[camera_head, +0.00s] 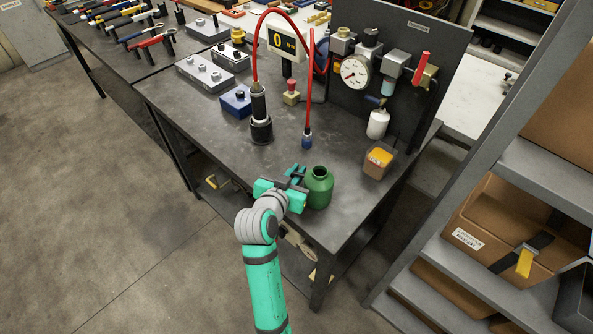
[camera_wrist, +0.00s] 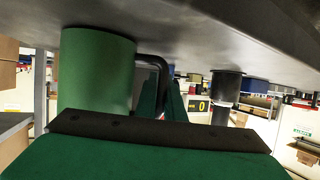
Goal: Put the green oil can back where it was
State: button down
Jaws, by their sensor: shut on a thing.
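The green oil can (camera_head: 319,188) is upright at the front part of the dark bench top (camera_head: 215,122), with its dark round opening facing up. My gripper (camera_head: 297,177) is at the can's left side, shut on its dark handle. In the wrist view the bench top is at the upper edge, and the can (camera_wrist: 95,70) and its black handle (camera_wrist: 152,62) show close to my gripper (camera_wrist: 168,100). The can's base looks at or very near the bench surface; I cannot tell whether it touches.
A blue-tipped hanging red hose (camera_head: 307,140) is just behind the can. An orange-filled container (camera_head: 378,161) stands to its right, and a black cylindrical tool (camera_head: 260,118) to the back left. A pressure gauge (camera_head: 355,72) is on the panel behind. Bare bench lies left of my gripper.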

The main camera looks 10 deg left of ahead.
aim_at(311, 183)
jog(key=shift+f, duration=0.15)
jog(key=c, duration=1.8)
grip_release()
jog(key=v, duration=1)
jog(key=shift+s+a, duration=0.1)
jog(key=shift+s, duration=0.25)
jog(key=shift+w, duration=0.1)
